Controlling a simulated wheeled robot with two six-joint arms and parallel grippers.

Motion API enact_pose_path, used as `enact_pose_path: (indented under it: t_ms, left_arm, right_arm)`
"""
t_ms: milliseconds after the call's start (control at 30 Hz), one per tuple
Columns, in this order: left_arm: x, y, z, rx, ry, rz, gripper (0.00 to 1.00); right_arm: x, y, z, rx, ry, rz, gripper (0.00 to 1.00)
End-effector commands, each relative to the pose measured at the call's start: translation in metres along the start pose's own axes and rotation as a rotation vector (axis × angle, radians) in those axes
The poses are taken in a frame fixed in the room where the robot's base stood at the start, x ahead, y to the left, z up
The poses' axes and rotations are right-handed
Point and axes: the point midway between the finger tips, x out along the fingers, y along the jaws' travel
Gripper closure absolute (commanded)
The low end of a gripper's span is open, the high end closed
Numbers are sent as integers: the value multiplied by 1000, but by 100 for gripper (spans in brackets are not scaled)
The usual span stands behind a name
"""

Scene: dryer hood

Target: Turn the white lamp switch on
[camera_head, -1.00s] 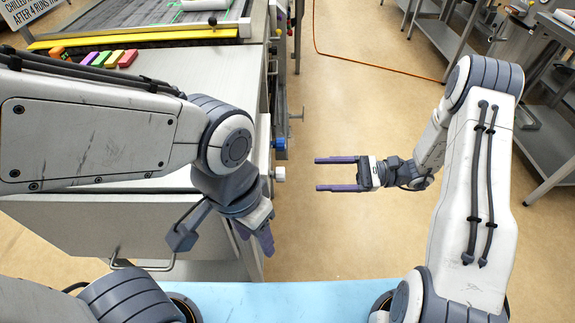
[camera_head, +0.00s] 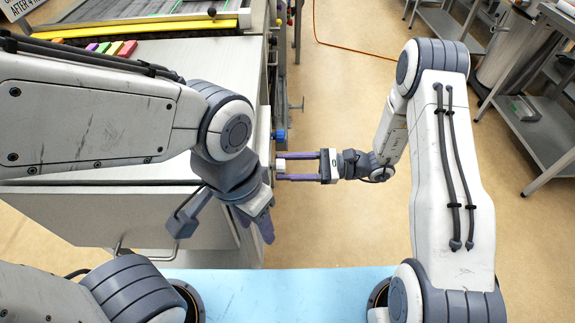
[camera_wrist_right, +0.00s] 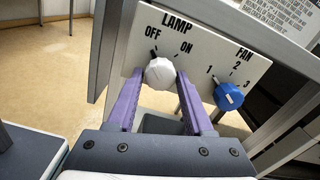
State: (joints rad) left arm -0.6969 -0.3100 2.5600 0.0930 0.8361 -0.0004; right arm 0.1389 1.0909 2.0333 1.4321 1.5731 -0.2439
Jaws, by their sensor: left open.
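The white lamp switch (camera_wrist_right: 159,73) is a round knob on a white panel (camera_wrist_right: 190,55) marked LAMP, OFF and ON. Its dark pointer is toward OFF. In the head view the knob (camera_head: 281,165) shows on the cabinet's right side. My right gripper (camera_head: 284,166) is level with it, with its purple fingers (camera_wrist_right: 159,80) spread on either side of the knob. Whether they touch it I cannot tell. My left gripper (camera_head: 262,225) is open and empty, pointing down near the cabinet's right edge.
A blue fan knob (camera_wrist_right: 228,96) sits right of the lamp knob, close to the right finger. The cabinet (camera_head: 190,80) with a conveyor on top fills the left. Shelving (camera_head: 540,130) stands at the right. The floor between is clear.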

Motion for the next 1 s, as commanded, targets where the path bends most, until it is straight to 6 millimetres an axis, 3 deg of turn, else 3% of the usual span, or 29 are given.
enact_pose_path:
  t_ms: [33, 100, 567, 1000]
  left_arm:
    - [0, 0, 0, 0, 0, 0, 50]
    - [0, 0, 0, 0, 0, 0, 50]
    - [-7, 1, 0, 0, 0, 0, 50]
    - [-30, 2, -2, 0, 0, 0, 50]
  right_arm:
    - [0, 0, 0, 0, 0, 0, 72]
    - [0, 0, 0, 0, 0, 0, 99]
    - [-1, 0, 2, 88, 0, 0, 100]
    - [-1, 1, 3, 461, 0, -1, 100]
